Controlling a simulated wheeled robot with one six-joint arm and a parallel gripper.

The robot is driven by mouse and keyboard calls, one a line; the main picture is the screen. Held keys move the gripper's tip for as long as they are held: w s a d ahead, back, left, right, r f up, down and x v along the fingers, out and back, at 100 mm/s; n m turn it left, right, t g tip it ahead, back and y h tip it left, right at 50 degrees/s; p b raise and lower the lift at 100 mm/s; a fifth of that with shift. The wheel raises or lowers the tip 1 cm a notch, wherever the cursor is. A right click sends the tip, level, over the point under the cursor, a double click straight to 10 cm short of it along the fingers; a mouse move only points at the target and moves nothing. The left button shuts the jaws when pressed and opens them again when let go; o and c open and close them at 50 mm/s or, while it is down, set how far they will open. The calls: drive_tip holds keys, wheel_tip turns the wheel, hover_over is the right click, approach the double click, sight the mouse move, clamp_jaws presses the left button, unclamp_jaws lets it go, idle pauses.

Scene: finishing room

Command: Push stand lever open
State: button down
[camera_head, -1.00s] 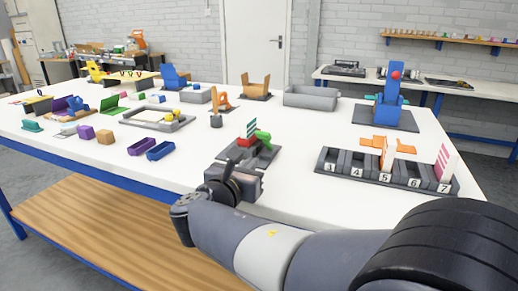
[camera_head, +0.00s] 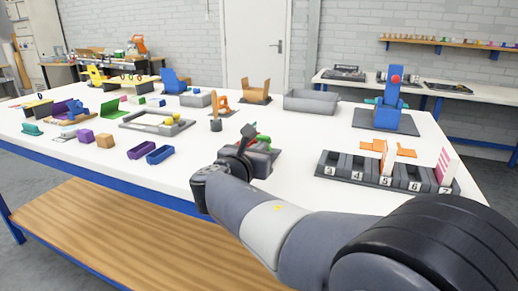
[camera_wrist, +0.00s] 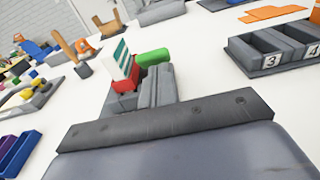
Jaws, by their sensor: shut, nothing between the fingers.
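The stand shows best in the wrist view, with a dark grey base (camera_wrist: 118,103), a red part (camera_wrist: 125,84) and an upright card with green and white stripes (camera_wrist: 122,58). Its green lever (camera_wrist: 153,57) lies to the right of the card. My gripper (camera_wrist: 160,68) is shut and empty, its grey fingertips right at the near side of the green lever. I cannot tell whether they touch it. In the head view the green lever (camera_head: 264,139) shows just beyond my wrist, which hides most of the stand.
A dark numbered rack (camera_head: 345,172) stands to the right, with orange pieces (camera_head: 400,149) behind it. A purple bin (camera_head: 141,150) and a blue bin (camera_head: 160,154) lie to the left. A wooden-handled tool (camera_head: 216,123) stands behind the stand. White table is clear between stand and rack.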

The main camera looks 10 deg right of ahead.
sight(264, 137)
drive_tip(key=shift+r+p, duration=0.2)
drive_tip(key=shift+p, duration=0.1)
